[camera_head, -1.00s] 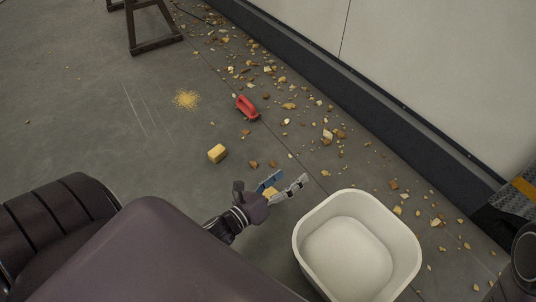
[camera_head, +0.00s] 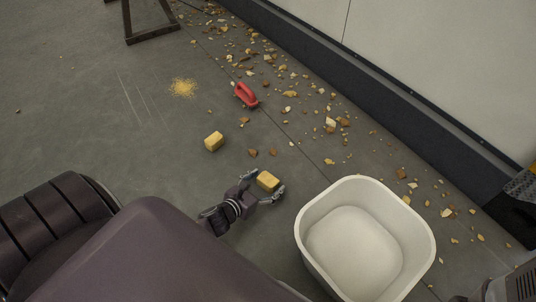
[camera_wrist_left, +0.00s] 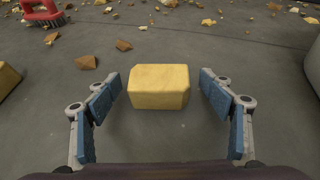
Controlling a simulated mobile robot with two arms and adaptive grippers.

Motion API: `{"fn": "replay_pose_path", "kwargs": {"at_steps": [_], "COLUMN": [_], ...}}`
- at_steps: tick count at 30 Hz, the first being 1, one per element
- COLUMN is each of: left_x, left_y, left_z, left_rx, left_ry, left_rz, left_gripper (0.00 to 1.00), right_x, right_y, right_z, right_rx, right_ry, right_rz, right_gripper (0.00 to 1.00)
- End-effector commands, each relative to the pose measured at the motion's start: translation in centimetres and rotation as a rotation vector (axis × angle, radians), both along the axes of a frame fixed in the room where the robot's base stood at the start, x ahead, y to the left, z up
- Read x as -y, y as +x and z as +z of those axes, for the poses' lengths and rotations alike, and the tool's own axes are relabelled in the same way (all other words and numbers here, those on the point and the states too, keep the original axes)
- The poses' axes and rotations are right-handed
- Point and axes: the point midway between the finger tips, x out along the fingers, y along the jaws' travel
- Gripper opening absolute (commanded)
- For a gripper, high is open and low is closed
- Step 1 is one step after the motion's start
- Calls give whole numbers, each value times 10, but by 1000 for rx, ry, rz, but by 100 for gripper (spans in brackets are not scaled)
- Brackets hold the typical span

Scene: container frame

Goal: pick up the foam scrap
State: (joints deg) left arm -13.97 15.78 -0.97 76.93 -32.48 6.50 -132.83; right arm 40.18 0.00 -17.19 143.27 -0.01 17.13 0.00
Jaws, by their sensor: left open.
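A yellow foam scrap (camera_head: 268,181), a block shape, lies on the grey floor just left of the white bin. In the left wrist view the same foam scrap (camera_wrist_left: 159,87) sits between and slightly beyond the two blue-padded fingers. My left gripper (camera_head: 265,188) is open and low around the near side of the scrap, with a gap on each side in the left wrist view (camera_wrist_left: 160,95). A second yellow foam block (camera_head: 214,141) lies farther off to the left, and its edge shows at the left of the wrist view (camera_wrist_left: 7,80). My right gripper is not clearly seen.
A white bin (camera_head: 313,262) stands to the right of the scrap. A red-handled brush (camera_head: 246,95) lies farther back. The left floor is mostly clear.

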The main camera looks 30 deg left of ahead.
Motion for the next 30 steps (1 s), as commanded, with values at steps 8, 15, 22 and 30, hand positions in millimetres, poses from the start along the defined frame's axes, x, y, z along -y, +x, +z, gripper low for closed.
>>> {"fn": "replay_pose_path", "kwargs": {"at_steps": [8,15,22,30], "left_x": [0,0,0,0], "left_y": [6,6,6,6], "left_z": [-2,-2,-2,0], "left_rx": [-1,-1,-1,0], "left_ry": [0,0,0,0], "left_rz": [1,0,0,0], "left_gripper": [74,52,44,44], "right_x": [0,0,0,0], "right_y": [0,0,0,0], "right_z": [-3,-4,-4,-2], "right_rx": [0,1,1,1], "right_ry": [0,0,-1,0], "right_rz": [0,0,0,0], "right_gripper": [40,40,40,40]}}
